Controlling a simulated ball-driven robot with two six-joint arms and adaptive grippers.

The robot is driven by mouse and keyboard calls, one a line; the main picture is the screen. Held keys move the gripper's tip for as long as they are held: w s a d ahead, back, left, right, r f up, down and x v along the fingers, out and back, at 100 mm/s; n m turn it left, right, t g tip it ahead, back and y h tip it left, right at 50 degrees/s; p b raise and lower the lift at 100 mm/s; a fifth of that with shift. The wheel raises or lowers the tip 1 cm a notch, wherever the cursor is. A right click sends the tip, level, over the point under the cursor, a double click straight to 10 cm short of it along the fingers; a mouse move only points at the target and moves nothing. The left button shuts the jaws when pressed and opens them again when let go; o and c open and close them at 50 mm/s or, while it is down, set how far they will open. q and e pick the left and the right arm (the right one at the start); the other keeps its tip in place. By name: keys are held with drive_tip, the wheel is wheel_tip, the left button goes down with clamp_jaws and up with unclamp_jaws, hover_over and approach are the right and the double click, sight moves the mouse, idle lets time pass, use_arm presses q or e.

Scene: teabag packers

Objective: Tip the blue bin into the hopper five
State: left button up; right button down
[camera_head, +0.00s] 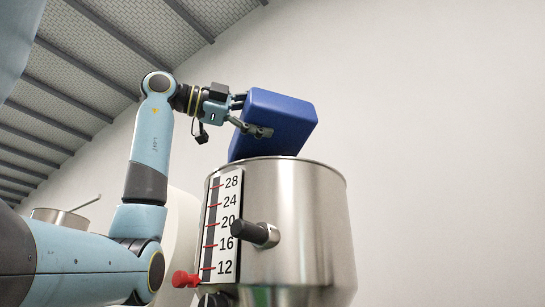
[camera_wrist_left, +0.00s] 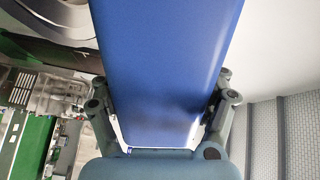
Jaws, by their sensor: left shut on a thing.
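The blue bin (camera_head: 278,122) is held tilted above the rim of a steel hopper (camera_head: 300,215) in the head view. Its inside and any contents are hidden. My left gripper (camera_head: 252,120) is shut on the bin from its left side. In the left wrist view the bin (camera_wrist_left: 165,70) fills the middle, with the left gripper's fingers (camera_wrist_left: 160,120) on both of its sides. Part of a round metal rim (camera_wrist_left: 60,18) shows at the upper left there. I cannot read a number five on the hopper. My right gripper is not in view.
Another steel vessel (camera_head: 60,217) stands at the left. The room right of the hopper looks clear.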

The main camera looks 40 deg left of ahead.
use_arm(q)
drive_tip(key=shift+r, duration=0.15)
drive_tip(key=shift+w+a+r+n+p, duration=0.15)
drive_tip(key=shift+a+r+n+p, duration=0.15)
drive_tip(key=shift+r+n+p, duration=0.25)
drive_tip(key=shift+f+m, duration=0.25)
drive_tip(key=shift+f, duration=0.2)
drive_tip(key=f, duration=0.1)
drive_tip(key=d+m+b, duration=0.1)
drive_tip(key=f+m, duration=0.1)
drive_tip(key=shift+s+d+f, duration=0.15)
drive_tip(key=shift+s+f, duration=0.2)
drive_tip(key=m, duration=0.1)
drive_tip(key=m+p, duration=0.1)
drive_tip(key=shift+s+d+r+m, duration=0.1)
drive_tip(key=shift+d+r+m, duration=0.15)
drive_tip(key=shift+r+m, duration=0.05)
drive_tip(key=shift+s+f+m, duration=0.1)
drive_tip(key=shift+m, duration=0.2)
